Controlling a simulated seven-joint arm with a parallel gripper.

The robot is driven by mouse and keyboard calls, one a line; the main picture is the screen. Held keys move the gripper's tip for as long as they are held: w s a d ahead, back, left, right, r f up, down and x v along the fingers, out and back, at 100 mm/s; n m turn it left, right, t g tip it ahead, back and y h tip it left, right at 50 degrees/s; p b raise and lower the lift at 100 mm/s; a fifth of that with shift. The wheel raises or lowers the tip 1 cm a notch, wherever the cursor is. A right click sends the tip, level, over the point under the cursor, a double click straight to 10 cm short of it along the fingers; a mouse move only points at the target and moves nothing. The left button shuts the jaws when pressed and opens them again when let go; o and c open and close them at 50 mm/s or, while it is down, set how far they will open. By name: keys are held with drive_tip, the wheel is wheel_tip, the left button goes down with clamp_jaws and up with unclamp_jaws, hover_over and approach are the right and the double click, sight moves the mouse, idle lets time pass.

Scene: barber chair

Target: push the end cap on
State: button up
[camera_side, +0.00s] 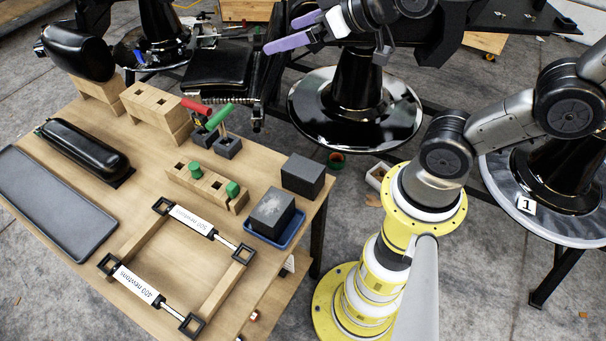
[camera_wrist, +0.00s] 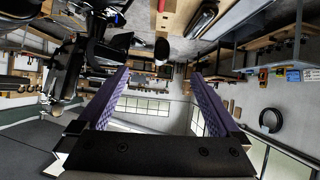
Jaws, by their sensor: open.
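My gripper (camera_side: 281,35) is at the top of the side view, raised beyond the far edge of the workbench. Its two purple fingers are apart, with nothing between them. It also shows open and empty in the wrist view (camera_wrist: 160,72). I cannot tell for certain which piece is the end cap. Two green cylindrical pieces, one (camera_side: 195,169) left and one (camera_side: 233,188) right, stand on a low wooden block (camera_side: 212,185). A long black padded armrest (camera_side: 85,149) lies on the left of the bench. My gripper is well away from all of them.
Two labelled struts, one (camera_side: 192,220) far and one (camera_side: 138,284) near, form a frame with wooden bars. A blue tray (camera_side: 291,231) holds a grey block (camera_side: 271,211). A dark block (camera_side: 303,176), red and green handles, and a grey tray (camera_side: 50,205) are nearby.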

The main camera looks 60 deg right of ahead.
drive_tip(key=w+f+t, duration=0.1)
drive_tip(key=w+f, duration=0.5)
hover_over(310, 170)
drive_tip(key=w, duration=0.8)
wheel_tip(310, 170, down, 16)
drive_tip(key=s+f+g, duration=0.1)
drive_tip(key=s+f, duration=0.2)
drive_tip(key=s+f+g, duration=0.1)
drive_tip(key=s+f, duration=0.2)
drive_tip(key=f, duration=0.1)
drive_tip(key=s+f+g, duration=0.2)
drive_tip(key=s+f, duration=0.1)
drive_tip(key=f, duration=0.1)
drive_tip(key=shift+s+f, duration=0.15)
drive_tip(key=shift+s, duration=0.25)
drive_tip(key=shift+f, duration=0.25)
drive_tip(key=shift+x, duration=3.55)
drive_tip(key=shift+w, duration=0.1)
drive_tip(key=c, duration=1.4)
